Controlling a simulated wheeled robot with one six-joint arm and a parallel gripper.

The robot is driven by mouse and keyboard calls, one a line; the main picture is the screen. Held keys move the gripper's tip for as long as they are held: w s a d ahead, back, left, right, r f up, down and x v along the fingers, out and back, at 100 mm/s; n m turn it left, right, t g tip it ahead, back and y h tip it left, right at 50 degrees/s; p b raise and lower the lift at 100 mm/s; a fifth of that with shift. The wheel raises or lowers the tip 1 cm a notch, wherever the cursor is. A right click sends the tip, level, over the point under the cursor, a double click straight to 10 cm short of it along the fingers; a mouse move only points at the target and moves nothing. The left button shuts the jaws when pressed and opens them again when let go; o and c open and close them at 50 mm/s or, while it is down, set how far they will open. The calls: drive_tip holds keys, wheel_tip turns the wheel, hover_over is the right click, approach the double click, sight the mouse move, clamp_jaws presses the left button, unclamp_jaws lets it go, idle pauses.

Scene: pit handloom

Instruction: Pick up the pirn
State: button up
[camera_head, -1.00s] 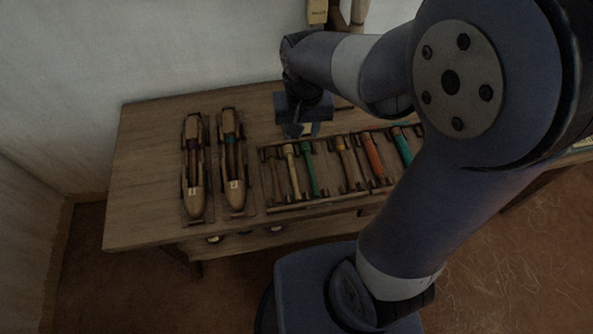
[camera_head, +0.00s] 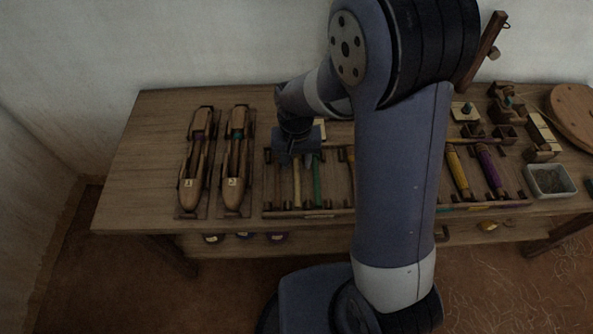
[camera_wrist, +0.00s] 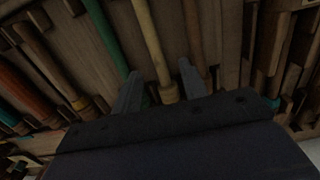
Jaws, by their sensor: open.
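Several pirns lie side by side in a wooden rack (camera_head: 330,212) on the bench. A cream pirn (camera_head: 297,186) lies between a green pirn (camera_head: 316,186) and a brown one at the rack's left end. My gripper (camera_head: 296,160) is over the far ends of these pirns, pointing down. In the wrist view the cream pirn (camera_wrist: 150,42) runs between my two open fingers (camera_wrist: 160,82). The green pirn (camera_wrist: 106,36) is outside the left finger, and the brown pirn (camera_wrist: 193,40) is beside the right finger. I cannot tell the height of the fingers above the cream pirn.
Two wooden shuttles (camera_head: 194,165) (camera_head: 237,165) stand left of the rack. Yellow (camera_head: 457,172) and purple (camera_head: 490,170) pirns lie farther right. A tray (camera_head: 550,182) and small wooden parts are at the right. My arm hides the rack's middle. The bench's left end is clear.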

sight(296, 168)
wheel_tip(296, 168, down, 3)
drive_tip(key=shift+f, duration=0.15)
drive_tip(key=shift+c, duration=0.2)
clamp_jaws()
